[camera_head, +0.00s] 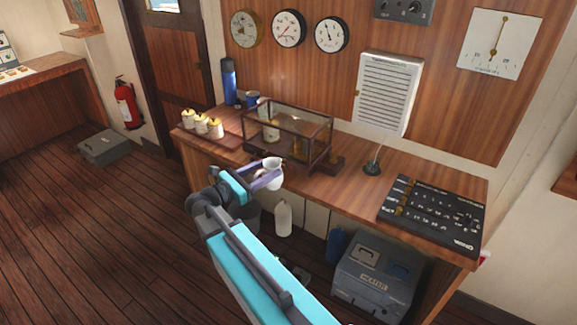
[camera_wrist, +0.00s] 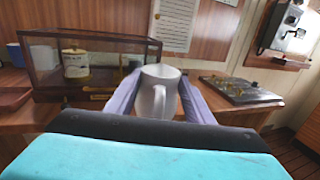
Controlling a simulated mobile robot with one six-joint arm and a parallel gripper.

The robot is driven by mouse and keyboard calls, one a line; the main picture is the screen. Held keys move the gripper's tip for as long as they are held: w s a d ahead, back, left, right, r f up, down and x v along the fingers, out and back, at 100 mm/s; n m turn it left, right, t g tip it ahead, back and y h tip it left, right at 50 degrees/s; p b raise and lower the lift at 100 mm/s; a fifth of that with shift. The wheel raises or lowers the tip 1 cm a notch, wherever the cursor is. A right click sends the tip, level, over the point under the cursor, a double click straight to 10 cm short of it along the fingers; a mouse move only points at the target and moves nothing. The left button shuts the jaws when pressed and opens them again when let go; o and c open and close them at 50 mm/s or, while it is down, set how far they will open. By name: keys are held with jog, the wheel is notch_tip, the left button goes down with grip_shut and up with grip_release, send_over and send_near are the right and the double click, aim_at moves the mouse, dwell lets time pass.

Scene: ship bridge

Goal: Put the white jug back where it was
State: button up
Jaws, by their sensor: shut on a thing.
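In the head view the jug (camera_head: 273,173) is at the end of my arm, in front of the wooden counter's front edge (camera_head: 340,202). My gripper (camera_head: 268,180) hides part of it there. I cannot tell from these views whether the jug touches the counter; it appears held just off its front edge.
A glass case (camera_head: 303,122) stands on the counter behind the jug. Several small jars (camera_head: 201,124) and a blue flask (camera_head: 228,81) are to its left. A black panel (camera_head: 432,215) lies at the right. Between case and panel the counter is mostly clear, except for a small stand (camera_head: 372,168).

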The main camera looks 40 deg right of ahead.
jog(key=w+a+f+n+t+y+b, duration=0.1)
jog(key=a+t, duration=0.4)
jog(key=a, duration=0.7)
jog(key=w+a+f+n+t+y+b, duration=0.1)
jog(key=a+f+n+t+y+b, duration=0.2)
jog(key=a, duration=0.9)
jog(key=f+n+t, duration=0.1)
jog(key=n, duration=0.2)
jog(key=shift+a+t, duration=0.25)
jog(key=shift+t, duration=0.15)
jog(key=shift+s+f, duration=0.1)
jog(key=shift+s, duration=0.05)
